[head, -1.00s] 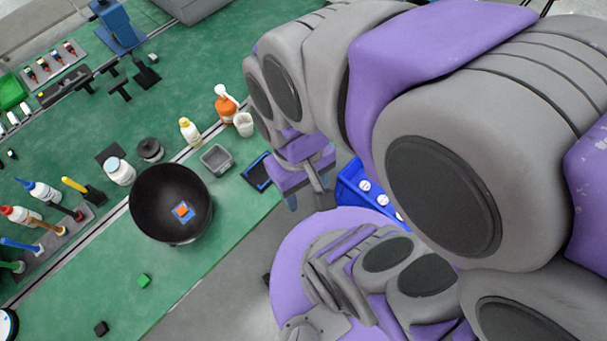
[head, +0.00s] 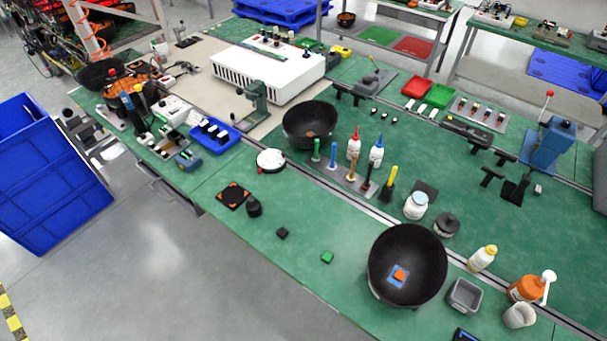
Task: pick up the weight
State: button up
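A small black knobbed object (head: 254,208), which looks like the weight, stands on the green bench near its front edge. It is just right of a black square pad with orange corners (head: 234,195). A larger dark round piece (head: 446,225) stands right of the white jar (head: 415,206); I cannot tell for certain which of the two is the weight. My gripper and arm are out of view.
A black bowl (head: 407,292) with an orange and blue item inside stands at right. A small black cube (head: 282,233), a green cube (head: 327,257) and a white round dial (head: 270,160) are nearby. A blue crate (head: 45,180) stands at left; the grey floor between is clear.

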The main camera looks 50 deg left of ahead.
aim_at(253, 207)
jog(key=u, duration=2.4)
jog(key=z, duration=1.4)
jog(key=u, duration=1.4)
jog(key=i+j, duration=0.15)
jog(key=j, duration=0.15)
jog(key=i+j+z, duration=0.1)
jog(key=i+j, duration=0.25)
jog(key=j, duration=0.3)
jog(key=i+j+z, duration=0.1)
jog(key=j, duration=0.2)
jog(key=i+j, duration=0.2)
jog(key=j, duration=0.15)
jog(key=z, duration=0.05)
